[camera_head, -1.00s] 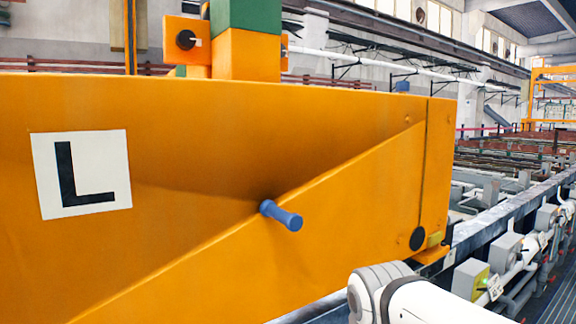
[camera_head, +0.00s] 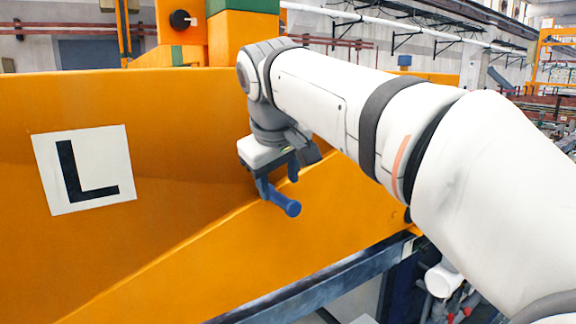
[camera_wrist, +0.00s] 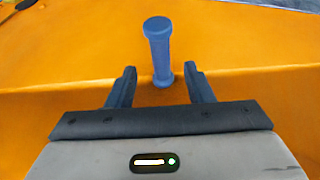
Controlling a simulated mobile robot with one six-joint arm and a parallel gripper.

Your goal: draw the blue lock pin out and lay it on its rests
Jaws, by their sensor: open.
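The blue lock pin (camera_head: 286,204) sticks out of the face of the large orange beam, with its knobbed head toward me. My gripper (camera_head: 277,186) is open at the pin, pointing down from above in the head view. In the wrist view the pin (camera_wrist: 159,52) stands just beyond and between the two dark fingertips (camera_wrist: 160,80), with a gap on each side. The pin's inner end is hidden in the beam. I cannot make out the rests in these frames.
The orange beam (camera_head: 150,240) fills the left and middle and carries a white plate with a black L (camera_head: 84,168). An orange block with a green top (camera_head: 243,32) stands above it. A dark rail (camera_head: 330,287) runs below the beam.

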